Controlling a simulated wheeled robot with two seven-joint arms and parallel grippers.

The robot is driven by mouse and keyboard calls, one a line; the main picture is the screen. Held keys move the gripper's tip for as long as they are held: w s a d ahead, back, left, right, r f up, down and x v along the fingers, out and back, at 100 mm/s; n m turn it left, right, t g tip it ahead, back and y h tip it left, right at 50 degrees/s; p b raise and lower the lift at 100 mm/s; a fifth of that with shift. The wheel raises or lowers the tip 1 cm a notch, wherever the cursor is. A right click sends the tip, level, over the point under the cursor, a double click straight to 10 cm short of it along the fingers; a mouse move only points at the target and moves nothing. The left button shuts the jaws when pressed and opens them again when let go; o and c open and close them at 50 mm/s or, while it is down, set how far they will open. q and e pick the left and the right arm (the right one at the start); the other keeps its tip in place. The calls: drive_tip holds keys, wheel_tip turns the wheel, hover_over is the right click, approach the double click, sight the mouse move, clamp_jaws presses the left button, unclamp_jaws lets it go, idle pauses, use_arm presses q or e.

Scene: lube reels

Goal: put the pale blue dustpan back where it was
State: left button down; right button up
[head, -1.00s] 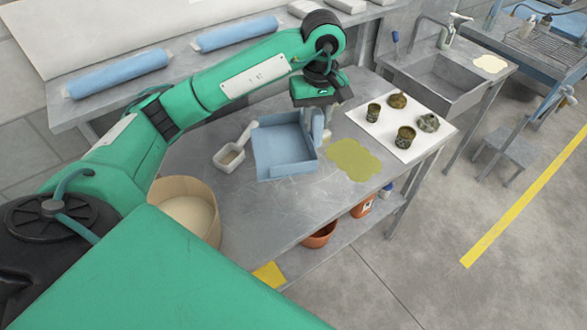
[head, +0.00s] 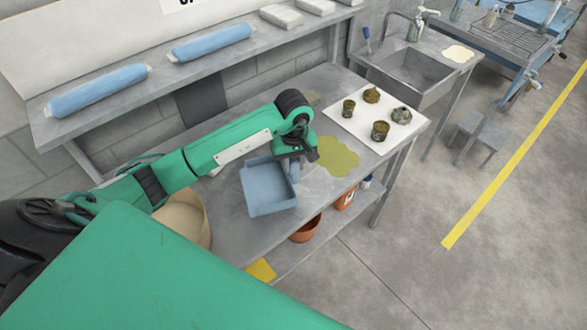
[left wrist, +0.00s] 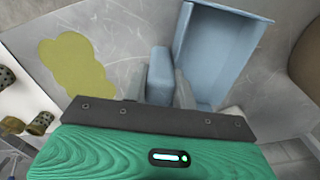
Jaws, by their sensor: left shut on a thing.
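The pale blue dustpan (head: 268,190) is over the metal bench, near its front edge, left of the yellow-green spill (head: 337,157). My left gripper (head: 293,166) is above the dustpan's right side. In the left wrist view, the gripper (left wrist: 159,92) is shut on the dustpan's handle, with one finger on each side. The dustpan's pan (left wrist: 218,50) extends to the upper right there, and the spill (left wrist: 78,68) lies to the left. I cannot tell whether the dustpan touches the bench. My right gripper is not in view.
A white mat (head: 360,127) with several dark, grimy parts lies at the bench's right end. A round tan tub (head: 183,217) stands at left, partly behind my arm. A shelf (head: 240,60) with blue rolls runs behind. An orange bowl (head: 305,230) sits below the bench.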

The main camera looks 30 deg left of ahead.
sight(294, 174)
use_arm(q)
drive_tip(key=shift+f, duration=0.55)
wheel_tip(294, 174, down, 2)
drive_tip(key=shift+d+f+p, duration=0.1)
drive_tip(key=shift+f+p, duration=0.05)
drive_tip(key=shift+p, duration=0.5)
drive_tip(key=shift+f, duration=0.45)
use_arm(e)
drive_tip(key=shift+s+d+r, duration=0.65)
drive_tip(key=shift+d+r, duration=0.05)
use_arm(q)
drive_tip(key=shift+f, duration=0.2)
drive_tip(key=c, duration=1.1)
unclamp_jaws()
drive_tip(key=shift+r, duration=0.1)
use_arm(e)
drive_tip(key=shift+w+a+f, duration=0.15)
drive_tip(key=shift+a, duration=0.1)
